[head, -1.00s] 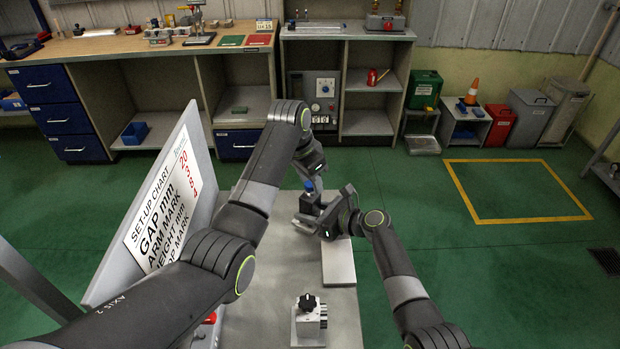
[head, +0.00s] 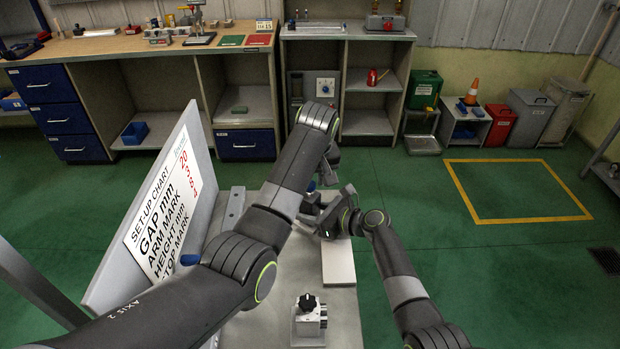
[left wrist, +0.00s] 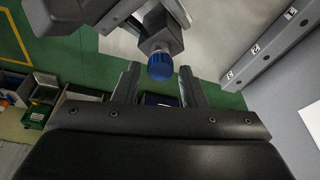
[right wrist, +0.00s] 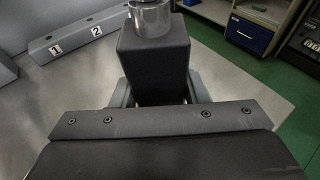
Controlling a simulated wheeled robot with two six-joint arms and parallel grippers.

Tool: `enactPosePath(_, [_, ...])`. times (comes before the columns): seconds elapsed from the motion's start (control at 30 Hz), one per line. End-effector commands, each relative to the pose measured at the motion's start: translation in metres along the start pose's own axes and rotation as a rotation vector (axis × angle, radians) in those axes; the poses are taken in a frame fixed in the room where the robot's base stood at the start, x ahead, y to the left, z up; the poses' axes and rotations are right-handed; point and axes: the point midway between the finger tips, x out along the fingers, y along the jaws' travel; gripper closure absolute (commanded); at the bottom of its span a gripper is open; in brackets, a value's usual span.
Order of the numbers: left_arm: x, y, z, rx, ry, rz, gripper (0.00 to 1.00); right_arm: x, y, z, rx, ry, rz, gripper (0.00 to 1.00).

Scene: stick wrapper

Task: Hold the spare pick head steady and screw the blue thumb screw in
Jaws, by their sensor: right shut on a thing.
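The spare pick head is a dark block (right wrist: 155,65) with a silver round part at its top in the right wrist view. My right gripper (head: 330,214) is shut on it and holds it above the bench. The blue thumb screw (left wrist: 160,66) sits at the block's near end in the left wrist view; how deep it is cannot be told. My left gripper (left wrist: 158,88) is open, its fingers on either side of the blue knob with gaps showing.
The set-up chart (head: 160,220) stands along the left bench edge. A grey bar with numbered labels (right wrist: 78,35) lies on the bench. A pale plate (head: 338,262) and a small block with a black knob (head: 308,318) are on the right side. A blue item (head: 190,259) lies by the chart.

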Motion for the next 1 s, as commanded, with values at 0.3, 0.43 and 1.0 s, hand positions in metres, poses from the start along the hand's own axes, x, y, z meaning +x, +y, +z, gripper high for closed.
enactPosePath(0.3, [-0.0005, 0.0003, 0.0, -0.324, -0.001, -0.093, 0.62, 0.0, 0.0, -0.0001, 0.0, 0.0, 0.0, 0.72])
enactPosePath(0.43, [-0.0006, 0.0003, -0.0002, -0.455, 0.0, -0.129, 0.62, 0.0, 0.0, -0.0001, 0.0, 0.0, 0.0, 0.72])
enactPosePath(1.0, [0.0003, -0.0002, 0.0002, -0.697, -0.002, -0.193, 0.62, 0.0, -0.0001, -0.0002, 0.0, 0.0, 0.0, 0.72])
